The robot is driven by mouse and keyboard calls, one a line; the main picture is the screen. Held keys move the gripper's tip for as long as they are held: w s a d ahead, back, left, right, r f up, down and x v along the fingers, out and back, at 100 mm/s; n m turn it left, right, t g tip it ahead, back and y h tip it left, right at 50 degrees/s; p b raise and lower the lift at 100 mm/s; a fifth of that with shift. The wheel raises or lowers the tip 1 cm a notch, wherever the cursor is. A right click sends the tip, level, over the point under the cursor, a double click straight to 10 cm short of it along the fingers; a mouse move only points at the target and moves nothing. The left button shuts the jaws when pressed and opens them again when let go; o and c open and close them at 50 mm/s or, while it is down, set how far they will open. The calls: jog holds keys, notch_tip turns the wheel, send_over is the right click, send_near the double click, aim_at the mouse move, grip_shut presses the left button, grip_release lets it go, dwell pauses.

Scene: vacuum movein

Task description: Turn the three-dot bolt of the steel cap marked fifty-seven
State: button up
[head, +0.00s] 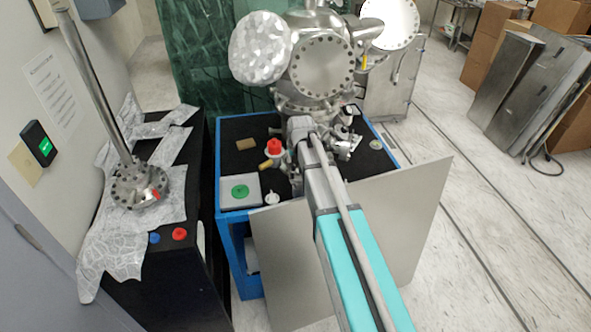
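A round steel flange cap (322,67) with a ring of bolts faces me on the chamber above the blue cart. I cannot read a number on any cap, and no three-dot mark on a bolt is legible. Another round steel cap (390,22) is behind it to the right. My arm reaches from the bottom of the head view up to the cart, ending among small steel parts below the chamber. My gripper's fingers cannot be made out there, nor whether they hold or touch anything.
The blue cart (219,190) has a black top with a red knob (273,147) and a green disc (240,191). A grey panel (415,215) leans against its front. A bolted flange with a post (140,187) stands on foil at left. Open floor (480,250) lies right.

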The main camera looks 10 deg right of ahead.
aim_at(293, 165)
jog(key=shift+b+x, duration=2.25)
jog(key=shift+x, duration=0.5)
grip_shut()
